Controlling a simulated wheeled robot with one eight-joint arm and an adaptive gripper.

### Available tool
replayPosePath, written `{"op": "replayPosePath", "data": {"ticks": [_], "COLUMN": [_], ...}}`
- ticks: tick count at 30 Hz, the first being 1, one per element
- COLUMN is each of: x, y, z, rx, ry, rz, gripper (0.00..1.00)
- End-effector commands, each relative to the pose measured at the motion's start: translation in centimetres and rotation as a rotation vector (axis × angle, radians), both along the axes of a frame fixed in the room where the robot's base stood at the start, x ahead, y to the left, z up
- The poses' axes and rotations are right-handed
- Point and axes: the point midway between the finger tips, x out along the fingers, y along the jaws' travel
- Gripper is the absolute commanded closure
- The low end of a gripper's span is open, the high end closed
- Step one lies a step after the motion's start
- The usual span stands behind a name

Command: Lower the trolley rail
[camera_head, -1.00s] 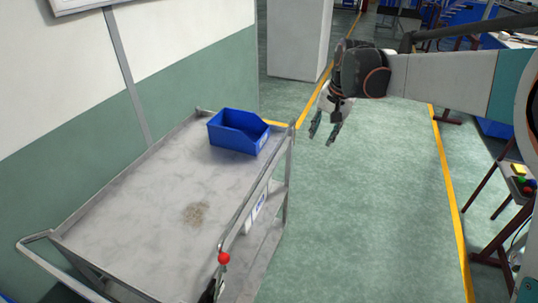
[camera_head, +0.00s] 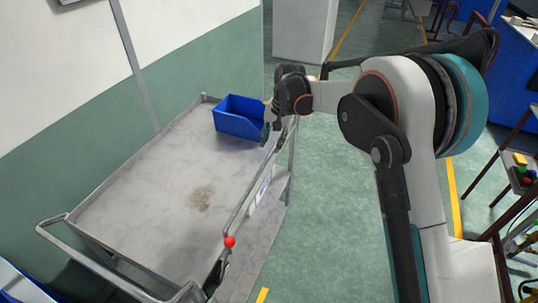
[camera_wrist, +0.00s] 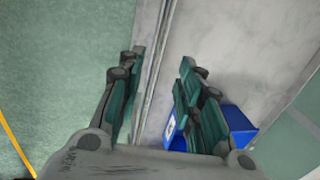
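The grey metal trolley (camera_head: 150,190) stands at the left along the wall. Its raised side rail (camera_head: 243,203) runs along the right edge of the tray top, with a red ball knob (camera_head: 229,242) near its front end. My gripper (camera_head: 271,136) is at the far part of this rail, near the blue bin. In the wrist view my gripper (camera_wrist: 162,58) is open, and the rail (camera_wrist: 151,75) runs lengthwise between its two fingers. Nothing is clearly clamped. The exact height of the fingertips against the rail is hard to tell.
A blue bin (camera_head: 240,117) sits at the tray's far end, close to my fingers; it also shows in the wrist view (camera_wrist: 240,128). The green floor right of the trolley is clear. A dark-framed table (camera_head: 520,175) with coloured buttons stands at the far right.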

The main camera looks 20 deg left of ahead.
Motion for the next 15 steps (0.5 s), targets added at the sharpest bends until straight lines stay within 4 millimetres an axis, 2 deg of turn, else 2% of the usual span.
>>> {"op": "replayPosePath", "data": {"ticks": [1,6,10,15], "x": [0.0,0.1,0.1,0.1], "y": [0.2,0.8,1.1,1.3], "z": [-1.2,-4.1,-5.7,-6.7], "rx": [0.0,0.0,0.0,0.0], "ry": [0.0,0.0,-0.001,-0.001], "rz": [0.0,-0.001,-0.001,-0.001], "gripper": [0.67,0.67,0.67,0.67]}}
